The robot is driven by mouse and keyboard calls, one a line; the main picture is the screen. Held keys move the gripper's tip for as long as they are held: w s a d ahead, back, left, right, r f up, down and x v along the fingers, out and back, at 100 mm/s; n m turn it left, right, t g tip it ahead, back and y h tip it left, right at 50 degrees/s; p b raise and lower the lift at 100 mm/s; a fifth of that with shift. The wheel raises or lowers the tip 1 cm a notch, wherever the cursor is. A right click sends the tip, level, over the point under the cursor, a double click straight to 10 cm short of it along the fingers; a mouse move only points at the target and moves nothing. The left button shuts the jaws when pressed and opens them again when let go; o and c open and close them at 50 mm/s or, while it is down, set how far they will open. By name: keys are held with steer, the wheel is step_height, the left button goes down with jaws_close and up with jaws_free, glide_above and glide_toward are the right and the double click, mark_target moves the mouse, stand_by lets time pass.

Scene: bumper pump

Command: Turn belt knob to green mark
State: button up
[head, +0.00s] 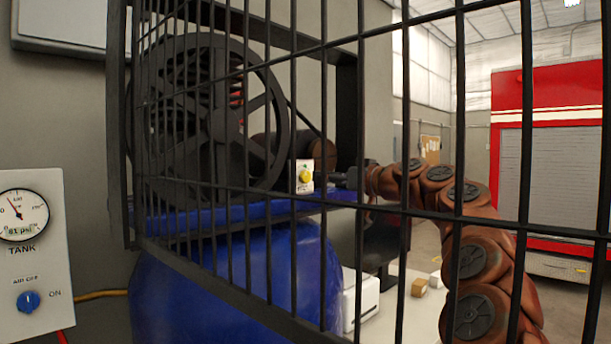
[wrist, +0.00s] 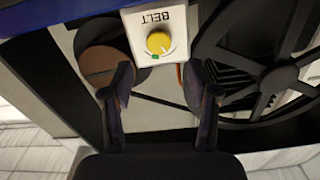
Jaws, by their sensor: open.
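The belt knob is yellow and sits on a small white plate. In the head view the knob (head: 305,175) shows behind the bars of a cage, on its plate (head: 304,164). In the wrist view the knob (wrist: 158,43) is on the plate (wrist: 135,22) lettered BELT, which appears upside down. A green mark (wrist: 155,56) shows at the knob's lower edge. My gripper (wrist: 160,80) is open and empty, its two fingers apart below the knob in the wrist view. In the head view my gripper (head: 338,178) is just right of the knob, partly hidden by bars.
A dark cage grid (head: 327,120) stands between the head camera and the pump. A large spoked wheel (head: 212,115) is left of the knob, above a blue tank (head: 240,280). A tank gauge panel (head: 45,250) is at far left. Small boxes (head: 419,287) lie right of the tank.

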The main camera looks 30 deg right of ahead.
steer(key=p+x, duration=0.2)
steer(key=x, duration=0.4)
steer(key=shift+w, duration=0.2)
steer(key=shift+c, duration=0.4)
steer(key=c, duration=1)
steer(key=shift+a, duration=0.15)
jaws_close()
